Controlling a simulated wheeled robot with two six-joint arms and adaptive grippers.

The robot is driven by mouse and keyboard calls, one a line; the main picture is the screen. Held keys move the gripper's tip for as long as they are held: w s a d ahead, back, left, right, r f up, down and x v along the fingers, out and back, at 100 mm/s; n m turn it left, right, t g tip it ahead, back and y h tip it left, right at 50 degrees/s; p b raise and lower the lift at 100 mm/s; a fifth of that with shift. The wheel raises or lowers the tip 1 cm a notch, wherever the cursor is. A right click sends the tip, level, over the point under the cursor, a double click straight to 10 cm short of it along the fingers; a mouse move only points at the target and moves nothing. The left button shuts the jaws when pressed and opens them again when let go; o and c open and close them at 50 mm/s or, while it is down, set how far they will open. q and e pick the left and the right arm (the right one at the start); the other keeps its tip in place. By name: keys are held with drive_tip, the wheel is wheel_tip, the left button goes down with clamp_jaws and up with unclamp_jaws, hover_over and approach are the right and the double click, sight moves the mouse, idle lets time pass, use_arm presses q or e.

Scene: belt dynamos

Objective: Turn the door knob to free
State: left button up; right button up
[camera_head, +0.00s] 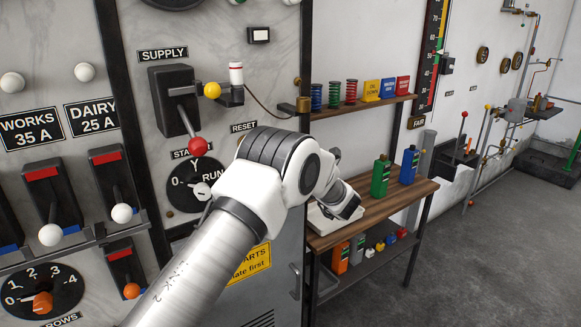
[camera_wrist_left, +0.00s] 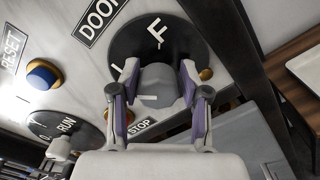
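In the left wrist view a black round dial (camera_wrist_left: 181,28) sits under a label reading DOOR (camera_wrist_left: 98,20), cut off at the top. A white F shows on the dial; another letter is partly covered. The grey door knob (camera_wrist_left: 158,77) stands at the dial's middle. My left gripper (camera_wrist_left: 158,82) has its purple-padded fingers on both sides of the knob, with no clear gap seen. In the head view my left arm reaches across the panel and hides the dial, the knob and the fingertips. My right gripper is in neither view.
A blue button (camera_wrist_left: 43,74) and the RUN dial (camera_head: 188,184) are left of the knob. A red-ball lever (camera_head: 197,147) stands above the RUN dial.

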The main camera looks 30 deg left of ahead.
use_arm(q)
drive_tip(key=shift+s, duration=0.1)
drive_tip(key=c, duration=0.5)
